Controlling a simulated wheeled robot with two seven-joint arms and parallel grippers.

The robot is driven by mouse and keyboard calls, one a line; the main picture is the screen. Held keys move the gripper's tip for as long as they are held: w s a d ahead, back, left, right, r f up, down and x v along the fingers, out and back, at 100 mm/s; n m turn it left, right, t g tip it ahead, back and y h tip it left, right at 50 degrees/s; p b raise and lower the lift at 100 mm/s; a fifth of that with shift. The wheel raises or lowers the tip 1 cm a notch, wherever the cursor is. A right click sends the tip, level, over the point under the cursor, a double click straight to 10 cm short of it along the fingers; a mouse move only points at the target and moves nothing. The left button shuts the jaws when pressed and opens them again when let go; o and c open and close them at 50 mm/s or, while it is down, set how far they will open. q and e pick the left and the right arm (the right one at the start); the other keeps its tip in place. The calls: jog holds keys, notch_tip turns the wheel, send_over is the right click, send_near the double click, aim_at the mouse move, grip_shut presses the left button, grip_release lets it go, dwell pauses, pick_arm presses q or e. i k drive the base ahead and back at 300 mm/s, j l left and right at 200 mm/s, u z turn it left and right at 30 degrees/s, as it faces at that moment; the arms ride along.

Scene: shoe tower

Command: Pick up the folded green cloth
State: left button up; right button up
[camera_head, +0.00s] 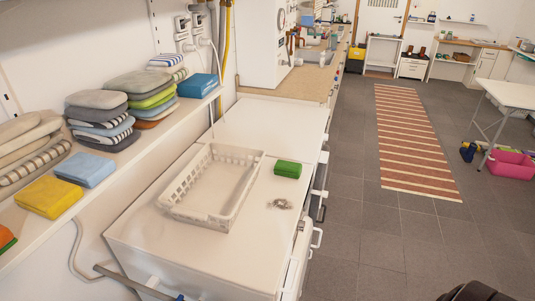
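A folded green cloth (288,169) lies flat on the white top of the appliances (150,225). It is just right of a white plastic basket (178,205), close to it but apart, and near the right edge of the top. Nothing covers the cloth. I see neither my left gripper nor my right gripper in the head view, so nothing is seen holding the cloth.
A wall shelf (120,160) on the left holds stacks of folded cloths, with a yellow cloth (49,197) and blue cloths nearest its edge. A small pale item (281,204) lies in front of the green cloth. The top behind the cloth is clear.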

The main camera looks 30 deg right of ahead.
aim_at(290, 169)
jog(key=z, duration=1.2)
